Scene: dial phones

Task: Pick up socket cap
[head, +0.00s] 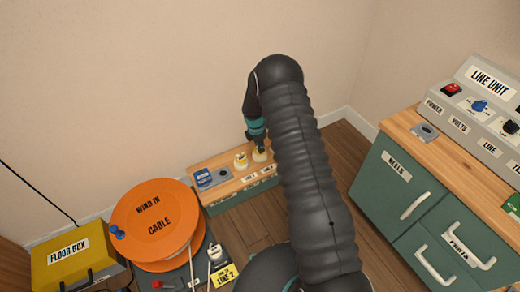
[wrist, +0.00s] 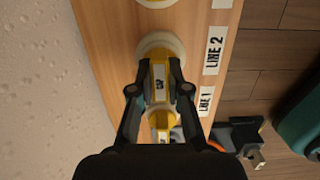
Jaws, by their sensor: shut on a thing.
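The socket cap (wrist: 160,82) is yellow with a white CAP label and sits between my fingers in the wrist view. My gripper (wrist: 160,72) is shut on it. A round cream socket (wrist: 153,45) shows just beyond the fingertips; I cannot tell whether the cap still touches it. In the head view my gripper (head: 259,145) points down over the cream socket (head: 261,156) on a wooden-topped bench (head: 225,188). The held cap is hard to make out there.
A second socket with yellow on it (head: 241,162) stands just left of my gripper. A blue item (head: 203,178) lies at the bench's left end. An orange cable reel (head: 155,215) and yellow floor box (head: 75,258) are at left. A green cabinet (head: 385,190) stands at right.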

